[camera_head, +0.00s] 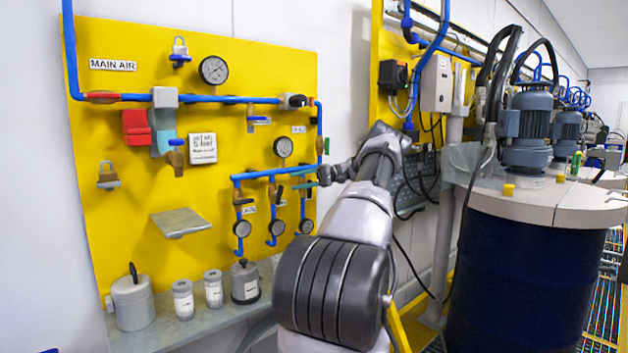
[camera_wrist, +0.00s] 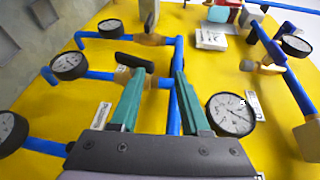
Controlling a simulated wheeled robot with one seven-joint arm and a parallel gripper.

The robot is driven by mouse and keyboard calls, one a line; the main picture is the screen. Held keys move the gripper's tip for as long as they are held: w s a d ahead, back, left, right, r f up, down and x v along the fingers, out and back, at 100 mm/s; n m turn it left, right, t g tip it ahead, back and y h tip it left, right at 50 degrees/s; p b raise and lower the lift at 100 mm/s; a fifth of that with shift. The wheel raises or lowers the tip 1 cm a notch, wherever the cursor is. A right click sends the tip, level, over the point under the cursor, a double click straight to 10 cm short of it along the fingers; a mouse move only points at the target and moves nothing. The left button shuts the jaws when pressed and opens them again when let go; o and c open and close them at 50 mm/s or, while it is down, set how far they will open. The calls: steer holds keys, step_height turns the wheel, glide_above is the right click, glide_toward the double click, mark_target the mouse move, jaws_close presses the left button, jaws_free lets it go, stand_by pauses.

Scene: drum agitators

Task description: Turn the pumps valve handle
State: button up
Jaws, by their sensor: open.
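Several small valves with dark handles sit on the blue pipes at the lower right of the yellow panel (camera_head: 130,215). Their labels are too small to read, so I cannot tell which is the pumps valve. My gripper (camera_head: 306,176) is beside the right end of this pipe group. In the wrist view, the gripper's teal fingers (camera_wrist: 160,76) are apart, with nothing held. A black valve handle (camera_wrist: 135,62) lies just beyond the left fingertip. I cannot tell whether they touch. A vertical blue pipe (camera_wrist: 174,115) shows between the fingers.
Round gauges (camera_wrist: 231,114) stand close around the fingers. A grey shelf (camera_head: 190,318) with several pots is below the panel. A dark blue drum (camera_head: 515,270) with a motor (camera_head: 530,130) stands at the right. A perforated plate and hanging cables are behind my arm.

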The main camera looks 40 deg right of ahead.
steer(key=shift+v, duration=2.9)
steer(key=shift+a, duration=0.1)
